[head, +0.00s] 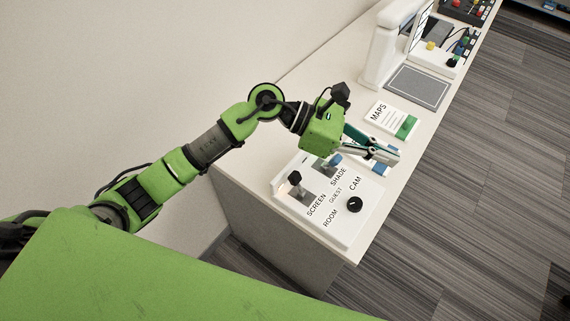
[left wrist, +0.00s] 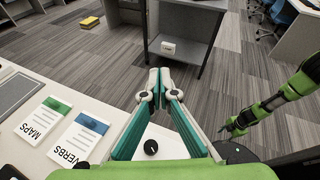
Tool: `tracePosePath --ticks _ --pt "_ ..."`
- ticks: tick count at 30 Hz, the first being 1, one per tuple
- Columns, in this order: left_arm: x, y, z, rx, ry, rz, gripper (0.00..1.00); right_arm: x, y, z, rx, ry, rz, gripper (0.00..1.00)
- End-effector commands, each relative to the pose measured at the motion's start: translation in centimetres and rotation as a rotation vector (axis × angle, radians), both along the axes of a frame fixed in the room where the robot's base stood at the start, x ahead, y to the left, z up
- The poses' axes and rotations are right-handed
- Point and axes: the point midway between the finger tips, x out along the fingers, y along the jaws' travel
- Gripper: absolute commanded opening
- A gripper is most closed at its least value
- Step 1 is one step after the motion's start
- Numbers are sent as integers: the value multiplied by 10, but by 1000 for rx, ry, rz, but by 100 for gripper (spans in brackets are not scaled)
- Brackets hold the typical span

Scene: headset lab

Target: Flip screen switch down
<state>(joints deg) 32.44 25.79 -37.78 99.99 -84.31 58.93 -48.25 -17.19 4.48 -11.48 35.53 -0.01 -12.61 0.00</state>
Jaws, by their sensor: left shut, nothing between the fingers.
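The white control panel (head: 325,226) lies on the near end of the bench. Its SCREEN switch (head: 295,179) has a black-tipped lever at the panel's left; whether it is up or down is hard to tell. The SHADE switch (head: 334,160) has a blue tip and sits just beyond it. A black round knob (head: 354,204) is by CAM and also shows in the left wrist view (left wrist: 151,147). My left gripper (head: 397,156) is shut and empty above the panel's far right edge, apart from the SCREEN switch. My right gripper (left wrist: 226,131) shows small in the left wrist view; its fingers are unclear.
A MAPS card (head: 391,118) lies beyond the panel, and a VERBS card (left wrist: 82,138) is beside it. A grey pad (head: 418,87) and a white stand (head: 385,50) are farther along the bench. Striped carpet floor is open on the right.

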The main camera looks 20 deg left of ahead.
Motion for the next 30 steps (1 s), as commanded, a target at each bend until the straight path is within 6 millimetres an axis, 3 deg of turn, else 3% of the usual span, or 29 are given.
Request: tracePosePath --ticks 5,9,15,18,22,30 --pt "6 52 -50 376 -166 -167 0 0 -2 2 -2 0 1 40" --pt "19 113 -75 662 -237 -278 0 0 -3 4 -3 0 1 40" --pt "33 191 -82 964 -257 -379 0 0 -3 5 -4 0 1 40" --pt "36 215 -80 1049 -252 -404 0 0 -3 5 -4 -1 1 40" --pt "37 230 -78 1098 -244 -420 0 0 -3 5 -3 -1 1 40" --pt "37 231 -78 1103 -243 -422 0 0 -3 5 -3 -1 1 40"
